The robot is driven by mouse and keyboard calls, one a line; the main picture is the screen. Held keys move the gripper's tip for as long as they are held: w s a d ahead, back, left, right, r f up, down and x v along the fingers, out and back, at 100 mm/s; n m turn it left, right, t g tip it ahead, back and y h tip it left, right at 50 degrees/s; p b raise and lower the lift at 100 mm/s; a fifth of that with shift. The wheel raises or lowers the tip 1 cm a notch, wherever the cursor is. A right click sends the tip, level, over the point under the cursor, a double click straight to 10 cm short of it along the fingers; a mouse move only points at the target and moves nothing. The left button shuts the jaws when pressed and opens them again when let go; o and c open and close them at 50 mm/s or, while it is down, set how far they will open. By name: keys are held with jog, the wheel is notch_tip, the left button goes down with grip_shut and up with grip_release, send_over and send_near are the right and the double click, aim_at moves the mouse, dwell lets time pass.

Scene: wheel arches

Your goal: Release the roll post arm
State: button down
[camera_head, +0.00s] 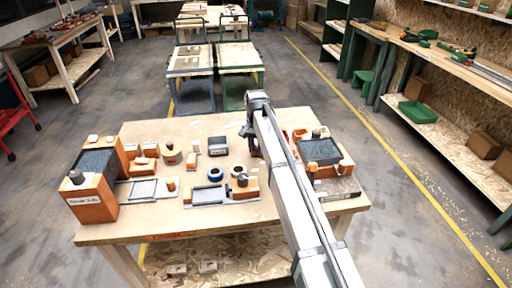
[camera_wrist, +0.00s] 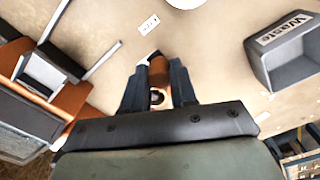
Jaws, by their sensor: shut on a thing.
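My gripper (camera_wrist: 158,72) points down at the table in the wrist view. Its two dark fingers are closed on a small orange piece (camera_wrist: 158,70) with a round, pale-rimmed end facing the camera. I take this piece to be the roll post arm, but no label on it can be read. Whether it touches the table cannot be told. In the head view my gripper (camera_head: 254,149) is at the middle of the table, left of the right-hand machine, and my arm largely hides what it holds.
A grey bin marked Waste (camera_wrist: 285,57) is at the right in the wrist view; it also shows in the head view (camera_head: 217,146). Orange-and-black machines stand at the table's left (camera_head: 94,196) and right (camera_head: 320,151). Several orange parts and trays lie between. Bare tabletop (camera_head: 240,118) shows at the back.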

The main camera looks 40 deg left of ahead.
aim_at(256, 147)
jog(key=c, duration=0.9)
grip_release()
notch_tip(256, 147, up, 14)
jog(key=shift+f, duration=0.1)
